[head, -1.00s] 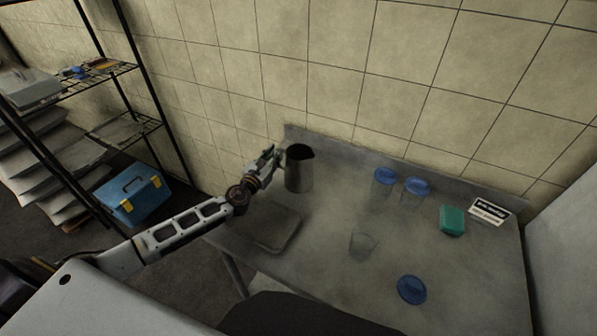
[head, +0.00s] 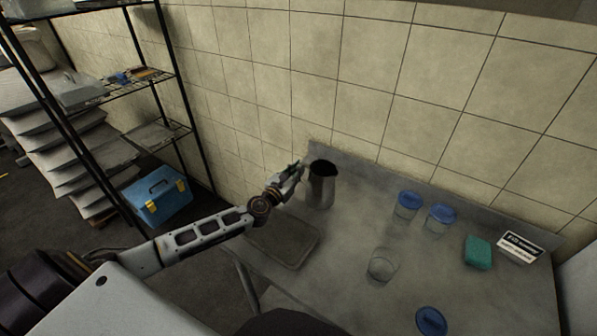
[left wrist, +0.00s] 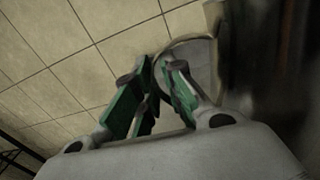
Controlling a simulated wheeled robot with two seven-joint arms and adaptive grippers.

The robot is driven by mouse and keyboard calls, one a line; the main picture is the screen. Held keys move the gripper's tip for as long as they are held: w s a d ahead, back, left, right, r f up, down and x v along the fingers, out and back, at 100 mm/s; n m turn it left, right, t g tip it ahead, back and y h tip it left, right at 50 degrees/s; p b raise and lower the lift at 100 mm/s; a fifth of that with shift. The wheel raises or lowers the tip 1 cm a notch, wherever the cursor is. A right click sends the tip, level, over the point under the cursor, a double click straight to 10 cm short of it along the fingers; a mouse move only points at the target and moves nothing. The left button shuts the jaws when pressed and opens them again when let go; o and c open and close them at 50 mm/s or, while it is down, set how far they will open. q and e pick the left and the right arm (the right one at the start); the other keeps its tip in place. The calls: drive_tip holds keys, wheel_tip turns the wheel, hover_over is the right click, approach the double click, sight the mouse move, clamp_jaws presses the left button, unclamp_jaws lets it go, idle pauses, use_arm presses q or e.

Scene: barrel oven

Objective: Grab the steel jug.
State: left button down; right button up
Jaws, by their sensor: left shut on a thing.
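The steel jug (head: 322,188) is a dark grey metal pitcher with an open top, upright at the back left of the metal table. My left gripper (head: 298,172) is at the jug's left side, where its handle is, and is shut on it. In the left wrist view, the green-padded fingers (left wrist: 158,84) close around the curved handle (left wrist: 196,58), with the blurred jug body (left wrist: 268,50) at the right. I cannot tell whether the jug's base touches the table. My right gripper is not in view.
A shallow tray (head: 283,262) lies on the table (head: 345,226) in front of the jug. A clear glass (head: 382,266), two blue-lidded jars (head: 407,206), a blue lid (head: 431,321), a green sponge (head: 478,252) and a sign (head: 520,247) are to the right. A tiled wall (head: 400,110) rises behind.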

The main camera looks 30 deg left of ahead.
use_arm(q)
drive_tip(key=shift+r, duration=0.25)
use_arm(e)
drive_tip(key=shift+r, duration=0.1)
use_arm(q)
drive_tip(key=shift+r+p, duration=0.4)
drive_tip(key=shift+r, duration=0.75)
drive_tip(key=shift+r+p, duration=0.45)
drive_tip(key=shift+r, duration=1.7)
drive_tip(key=shift+r+p, duration=0.4)
drive_tip(key=shift+r, duration=0.85)
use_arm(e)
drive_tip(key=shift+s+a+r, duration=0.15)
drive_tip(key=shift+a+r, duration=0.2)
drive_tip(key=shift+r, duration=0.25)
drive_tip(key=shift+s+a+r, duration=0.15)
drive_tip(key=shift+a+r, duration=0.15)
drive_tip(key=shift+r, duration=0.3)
use_arm(q)
drive_tip(key=shift+r, duration=0.1)
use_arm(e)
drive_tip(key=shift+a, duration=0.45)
